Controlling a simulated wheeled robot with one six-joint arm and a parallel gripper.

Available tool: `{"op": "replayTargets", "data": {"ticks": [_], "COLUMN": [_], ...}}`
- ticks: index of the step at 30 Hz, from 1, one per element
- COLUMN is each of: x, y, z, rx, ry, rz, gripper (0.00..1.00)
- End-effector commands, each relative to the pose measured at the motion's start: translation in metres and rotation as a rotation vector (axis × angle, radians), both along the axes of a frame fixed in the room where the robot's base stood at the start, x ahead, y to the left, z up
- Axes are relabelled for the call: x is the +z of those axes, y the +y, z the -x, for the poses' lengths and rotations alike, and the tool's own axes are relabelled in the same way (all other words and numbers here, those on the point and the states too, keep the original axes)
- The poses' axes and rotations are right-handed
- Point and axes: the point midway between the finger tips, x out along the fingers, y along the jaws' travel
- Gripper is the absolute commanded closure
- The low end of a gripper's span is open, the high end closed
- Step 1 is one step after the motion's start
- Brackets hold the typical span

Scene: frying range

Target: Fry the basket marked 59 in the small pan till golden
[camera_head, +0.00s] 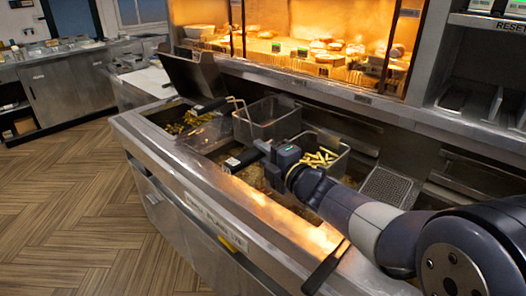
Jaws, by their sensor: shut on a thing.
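My gripper (266,153) is over the fryer range, shut on a dark basket handle (240,162). A wire basket (345,162) with pale yellow fries (319,158) is just right of my gripper, over a vat. It appears to be the basket on this handle, but my gripper hides the join. A light tag shows by the handle, too small to read. An empty wire basket (268,123) stands behind. Another batch of darker fries (190,122) lies in the left vat. I cannot read the number 59 anywhere.
A raised lid (193,72) stands at the left vat. A lit warming cabinet (330,40) with food is behind. Another black handle (326,268) sticks out over the front edge near my arm. A drain grate (386,187) is at right. The wooden floor at left is clear.

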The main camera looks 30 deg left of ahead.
Motion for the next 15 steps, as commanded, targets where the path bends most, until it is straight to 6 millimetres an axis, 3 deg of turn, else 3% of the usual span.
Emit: {"op": "replayTargets", "data": {"ticks": [1,15], "x": [-0.012,-0.070], "y": [0.000,0.000], "z": [0.000,0.000], "rx": [0.001,0.001], "ry": [-0.005,-0.005], "rz": [-0.001,-0.001], "gripper": [1.00,1.00]}}
